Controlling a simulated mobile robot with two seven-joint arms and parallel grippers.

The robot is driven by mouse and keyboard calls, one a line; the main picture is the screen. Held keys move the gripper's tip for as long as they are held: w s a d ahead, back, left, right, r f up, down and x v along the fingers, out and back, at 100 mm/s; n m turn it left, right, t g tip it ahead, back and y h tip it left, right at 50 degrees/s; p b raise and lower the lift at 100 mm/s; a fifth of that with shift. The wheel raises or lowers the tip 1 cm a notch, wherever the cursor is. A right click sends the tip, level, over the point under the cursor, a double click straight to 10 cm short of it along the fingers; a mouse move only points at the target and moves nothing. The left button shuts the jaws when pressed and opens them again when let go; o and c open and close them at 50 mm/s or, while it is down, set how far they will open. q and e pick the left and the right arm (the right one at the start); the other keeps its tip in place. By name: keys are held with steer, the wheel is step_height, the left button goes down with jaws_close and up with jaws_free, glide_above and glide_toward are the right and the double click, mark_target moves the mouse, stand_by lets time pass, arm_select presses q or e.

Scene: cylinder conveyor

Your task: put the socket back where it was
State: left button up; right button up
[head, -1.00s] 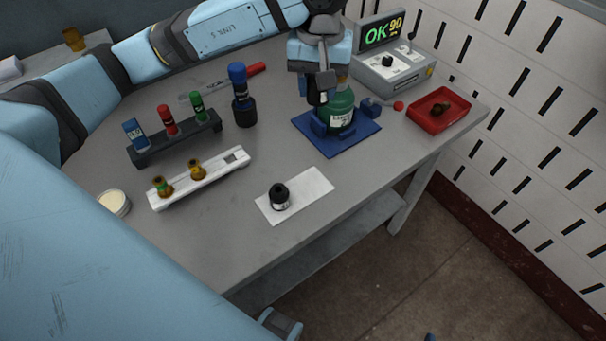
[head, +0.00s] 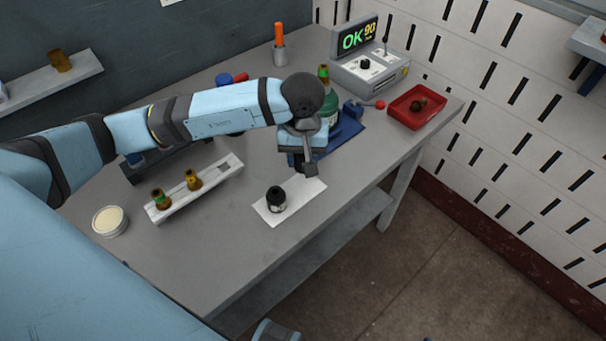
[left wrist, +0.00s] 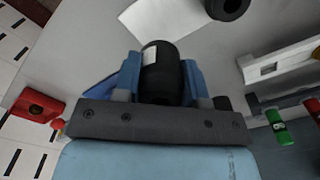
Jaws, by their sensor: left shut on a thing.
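My left gripper (left wrist: 162,78) is shut on a black socket (left wrist: 162,70) with a pale label, its two blue fingers on either side of it. In the head view the left gripper (head: 305,160) hangs over the bench by the far end of a white mat (head: 310,189). The held socket is mostly hidden there. A second black socket (head: 276,199) with a white label stands upright on the white mat; its round top shows in the left wrist view (left wrist: 228,8). The green cylinder (head: 331,108) with a brass valve (head: 323,75) stands behind the gripper.
A white rack (head: 215,178) holds two brass fittings at its near end; its far slot looks empty. A red tray (head: 408,118) holds a dark brass piece. A display box (head: 370,72) reads "OK 90".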

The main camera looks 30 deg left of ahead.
mark_target(303, 186)
arm_select(q)
step_height(303, 186, down, 7)
steer(key=shift+p, duration=0.3)
steer(key=shift+f, duration=0.1)
steer(key=shift+f, duration=0.1)
steer(key=o, duration=1)
